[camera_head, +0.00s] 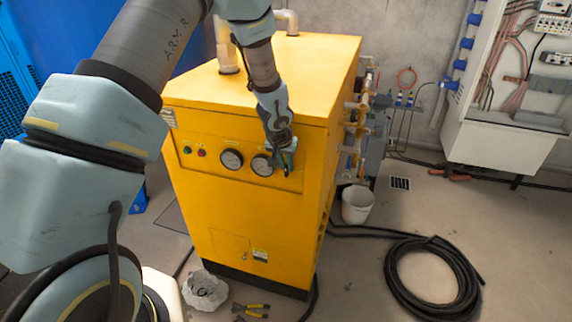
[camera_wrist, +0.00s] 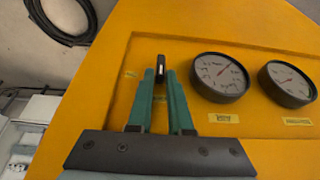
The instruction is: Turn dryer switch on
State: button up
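The dryer is a yellow cabinet (camera_head: 258,215) with a recessed front panel. Its switch, a small black knob with a pale face (camera_wrist: 160,68), sits on the panel left of the gauges in the wrist view. In the head view my gripper hides it. My gripper (camera_wrist: 159,74) has two green fingers, which stand apart, their tips at the lower left and right of the knob. I cannot tell whether they touch it. In the head view my gripper (camera_head: 287,170) reaches down to the right end of the panel, beside the right gauge (camera_head: 262,166).
Another gauge (camera_head: 232,159), a red button (camera_head: 202,152) and a green one (camera_head: 187,150) are on the panel. Pipes and valves (camera_head: 357,118) line the cabinet's right side.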

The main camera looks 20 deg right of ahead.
grip_shut()
jog(key=shift+d+f+b, duration=0.1)
jog(key=shift+f+b, duration=0.05)
jog(key=shift+b, duration=0.3)
